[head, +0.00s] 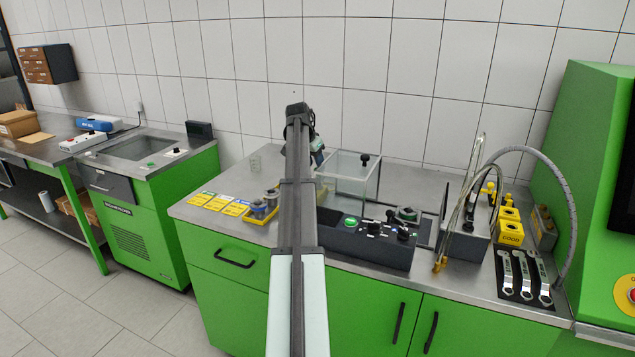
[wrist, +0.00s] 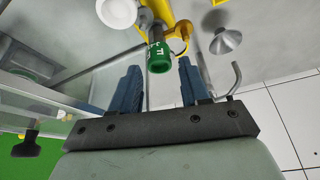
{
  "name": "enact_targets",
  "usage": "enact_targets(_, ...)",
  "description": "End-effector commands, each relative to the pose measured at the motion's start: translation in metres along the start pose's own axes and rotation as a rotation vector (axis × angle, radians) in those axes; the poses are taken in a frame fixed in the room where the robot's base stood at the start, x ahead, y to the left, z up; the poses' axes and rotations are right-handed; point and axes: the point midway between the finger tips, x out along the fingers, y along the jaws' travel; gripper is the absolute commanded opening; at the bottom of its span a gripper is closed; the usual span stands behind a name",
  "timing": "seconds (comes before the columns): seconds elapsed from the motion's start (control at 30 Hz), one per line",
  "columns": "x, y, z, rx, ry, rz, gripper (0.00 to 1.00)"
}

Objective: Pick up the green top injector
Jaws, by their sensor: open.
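The green top injector (wrist: 159,58) shows in the wrist view with its green cap towards my gripper and a dark body behind it, beside a yellow part (wrist: 160,12). My gripper (wrist: 160,68) is open, with one blue finger to each side of the green cap. I see a gap between the cap and each finger; how deep the cap sits between them is hard to tell. In the head view my arm covers the middle of the bench, and my gripper (head: 318,156) is partly hidden behind it. I cannot pick out the green cap there.
A clear glass box (head: 348,178) stands close to my gripper on the steel bench. A black control box (head: 365,240) sits in front of it. Coloured cards (head: 220,203) lie to the left. Hoses (head: 530,155) and wrenches (head: 522,275) are at the right.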

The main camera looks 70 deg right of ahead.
Motion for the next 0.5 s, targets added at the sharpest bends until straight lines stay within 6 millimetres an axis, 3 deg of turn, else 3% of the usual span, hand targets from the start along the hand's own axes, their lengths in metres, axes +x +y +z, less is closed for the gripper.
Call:
enact_targets(0.33,0.040,0.002,0.000,0.000,-0.002,0.001,0.46)
enact_targets(0.5,0.050,0.001,0.000,0.000,0.000,0.000,0.46)
